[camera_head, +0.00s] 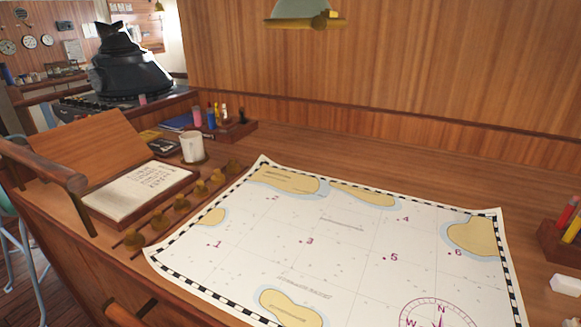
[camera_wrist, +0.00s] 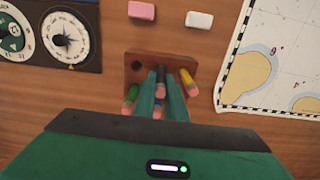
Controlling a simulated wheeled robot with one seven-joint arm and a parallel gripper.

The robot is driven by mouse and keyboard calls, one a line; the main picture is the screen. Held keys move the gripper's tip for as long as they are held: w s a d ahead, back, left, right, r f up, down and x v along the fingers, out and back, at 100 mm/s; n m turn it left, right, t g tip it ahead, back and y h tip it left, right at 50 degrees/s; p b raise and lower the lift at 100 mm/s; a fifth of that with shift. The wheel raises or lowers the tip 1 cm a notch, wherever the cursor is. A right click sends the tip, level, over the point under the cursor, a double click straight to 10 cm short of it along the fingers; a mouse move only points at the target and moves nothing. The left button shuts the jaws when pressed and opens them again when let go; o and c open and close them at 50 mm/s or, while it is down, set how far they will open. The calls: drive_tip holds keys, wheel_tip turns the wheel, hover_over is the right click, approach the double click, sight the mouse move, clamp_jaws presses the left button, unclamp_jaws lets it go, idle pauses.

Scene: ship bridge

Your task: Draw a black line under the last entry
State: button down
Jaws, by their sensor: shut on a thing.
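The open logbook (camera_head: 140,190), with lines of handwriting on its page, lies in a wooden tray at the left of the desk in the head view. In the wrist view my gripper (camera_wrist: 161,90) is shut on the black pencil (camera_wrist: 161,74), at the wooden pencil holder (camera_wrist: 135,62). My gripper is outside the head view.
A large chart (camera_head: 340,240) covers the desk's middle. A white mug (camera_head: 192,147) and several brass-coloured knobs stand near the logbook. A pink eraser (camera_wrist: 142,10) and white eraser (camera_wrist: 199,20) lie beyond the holder. Dial instruments (camera_wrist: 62,40) are at its left.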

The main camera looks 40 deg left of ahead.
drive_tip(key=shift+r, duration=2.7)
